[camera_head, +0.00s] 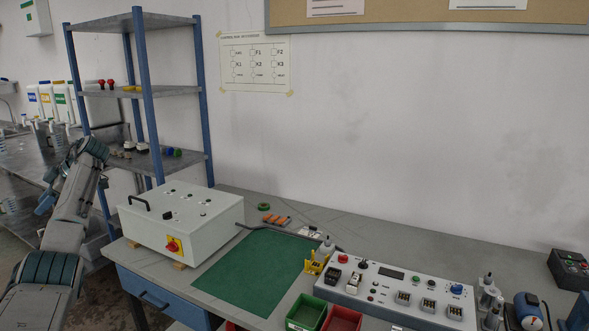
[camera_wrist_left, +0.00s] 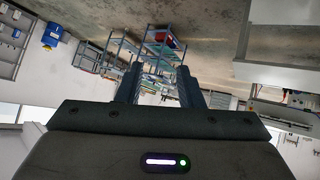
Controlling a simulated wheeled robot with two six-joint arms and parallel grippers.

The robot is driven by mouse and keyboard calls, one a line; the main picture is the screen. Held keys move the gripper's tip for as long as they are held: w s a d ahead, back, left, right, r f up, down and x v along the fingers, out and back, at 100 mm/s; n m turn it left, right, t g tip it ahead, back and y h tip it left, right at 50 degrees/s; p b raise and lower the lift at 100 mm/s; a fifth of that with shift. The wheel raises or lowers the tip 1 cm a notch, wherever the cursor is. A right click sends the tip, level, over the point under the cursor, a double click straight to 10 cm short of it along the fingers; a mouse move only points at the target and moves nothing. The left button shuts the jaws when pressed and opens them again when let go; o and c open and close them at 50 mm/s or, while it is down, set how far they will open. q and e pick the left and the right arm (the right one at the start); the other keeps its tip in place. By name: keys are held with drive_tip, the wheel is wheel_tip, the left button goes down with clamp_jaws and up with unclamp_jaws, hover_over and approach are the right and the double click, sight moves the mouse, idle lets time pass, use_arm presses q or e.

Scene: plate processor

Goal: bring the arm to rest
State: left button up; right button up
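My left arm (camera_head: 66,220) is raised at the left side of the head view, in front of the sinks and beside the blue-framed shelf. Its hand end is small and partly hidden there. In the left wrist view my left gripper (camera_wrist_left: 160,90) has its two dark fingers apart, with nothing between them but the distant room. It touches nothing that I can see. My right gripper is not in view.
The workbench (camera_head: 450,240) holds a white box with a red-yellow switch (camera_head: 190,225), a green mat (camera_head: 258,270), a control panel (camera_head: 395,290), and green (camera_head: 306,313) and red (camera_head: 342,318) bins. A shelf rack (camera_head: 145,90) stands near my left arm.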

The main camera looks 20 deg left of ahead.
use_arm(q)
drive_tip(key=s+a+f+m+t+y, duration=0.1)
drive_tip(key=a+f+m+t+y, duration=0.15)
drive_tip(key=f+m, duration=0.95)
drive_tip(key=s+a+f+m+t+y, duration=0.2)
drive_tip(key=a+f+m+y, duration=0.3)
drive_tip(key=f, duration=1.3)
drive_tip(key=s+d+f+m+t+h, duration=0.3)
drive_tip(key=s+f+m+t+h, duration=0.2)
drive_tip(key=s+f+m, duration=1.45)
drive_tip(key=s+d+f+n+h, duration=0.2)
drive_tip(key=s+d+f, duration=0.1)
drive_tip(key=d+f, duration=0.6)
drive_tip(key=s+d+f+n+h, duration=0.1)
drive_tip(key=s+d+f, duration=0.2)
drive_tip(key=d+f, duration=0.6)
drive_tip(key=s+d+f+n+h, duration=0.2)
drive_tip(key=s+d+f, duration=0.1)
drive_tip(key=d+f, duration=0.6)
drive_tip(key=s+d+f+h, duration=0.1)
drive_tip(key=d+f, duration=0.2)
drive_tip(key=d, duration=0.9)
drive_tip(key=s+d+f+n+g+h, duration=0.1)
drive_tip(key=d+f, duration=0.2)
drive_tip(key=d, duration=0.9)
drive_tip(key=s+d+f+h, duration=0.1)
drive_tip(key=d+f+h, duration=0.1)
drive_tip(key=d, duration=1.1)
drive_tip(key=shift+f, duration=0.4)
